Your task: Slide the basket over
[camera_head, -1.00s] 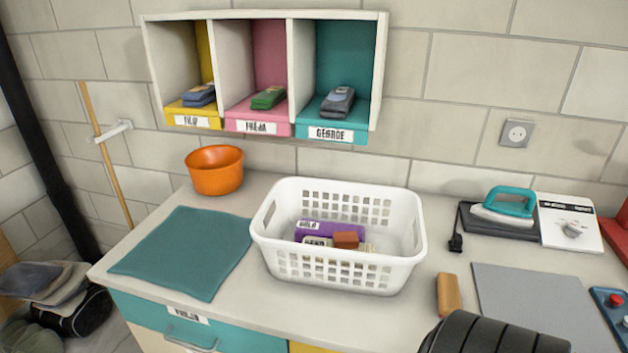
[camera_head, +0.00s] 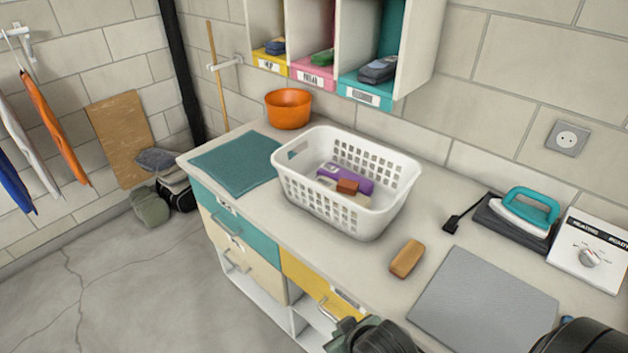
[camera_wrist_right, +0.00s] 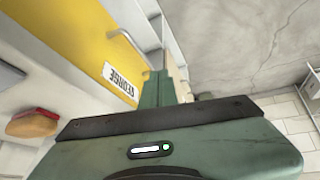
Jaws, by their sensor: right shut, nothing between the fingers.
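The white plastic basket (camera_head: 318,203) stands upright on the pale worktop, near its middle in the head view. Inside lie a purple packet (camera_head: 357,183), a small brown block (camera_head: 347,187) and a pale item, partly hidden by the wall. My right gripper (camera_head: 350,328) is at the bottom edge of the head view, in front of the yellow drawer and below the basket. It is apart from the basket. In the right wrist view its green fingers (camera_wrist_right: 163,88) are together and empty, beside the yellow drawer front (camera_wrist_right: 85,45). My left gripper is not in view.
A teal mat (camera_head: 235,163) lies left of the basket, with an orange bowl (camera_head: 288,109) behind. A brown block (camera_head: 406,259), grey mat (camera_head: 483,303) and iron (camera_head: 525,212) are to the right. Cubbies (camera_head: 380,90) hang above. Drawer handles (camera_head: 325,307) project from the front.

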